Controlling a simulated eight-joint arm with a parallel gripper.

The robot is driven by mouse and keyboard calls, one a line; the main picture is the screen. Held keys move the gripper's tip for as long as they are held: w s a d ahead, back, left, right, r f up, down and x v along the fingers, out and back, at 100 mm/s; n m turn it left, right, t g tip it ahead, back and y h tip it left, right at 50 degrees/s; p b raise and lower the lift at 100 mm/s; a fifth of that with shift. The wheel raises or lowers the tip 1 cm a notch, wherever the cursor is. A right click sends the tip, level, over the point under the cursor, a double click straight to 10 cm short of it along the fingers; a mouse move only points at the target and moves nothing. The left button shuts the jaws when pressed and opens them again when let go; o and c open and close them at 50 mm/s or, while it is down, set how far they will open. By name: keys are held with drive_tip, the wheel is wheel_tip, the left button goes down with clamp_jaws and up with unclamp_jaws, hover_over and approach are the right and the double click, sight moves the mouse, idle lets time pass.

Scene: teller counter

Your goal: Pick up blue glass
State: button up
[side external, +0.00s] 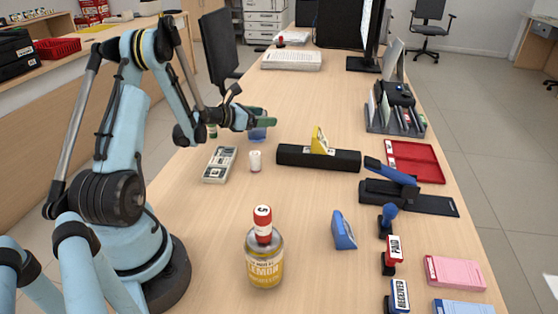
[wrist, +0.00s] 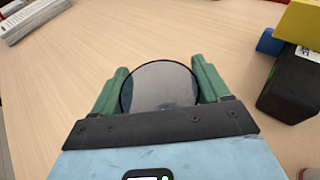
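The blue glass (side external: 257,135) stands upright on the counter in the side view, partly hidden behind my gripper (side external: 262,121). In the wrist view the round, dark-rimmed, see-through glass (wrist: 160,88) sits between the two green fingers of my gripper (wrist: 160,80). One finger is on each side, close to the rim. The fingers are apart by about the glass's width. I cannot tell whether they press on it.
A banknote tray (side external: 219,165) and a small white container (side external: 255,160) stand nearby. A black bar (side external: 318,158) with a yellow wedge (side external: 320,140) lies to the right. A lemon bottle (side external: 264,262) stands in front.

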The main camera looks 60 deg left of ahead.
drive_tip(key=shift+c, duration=1.2)
drive_tip(key=shift+r, duration=0.1)
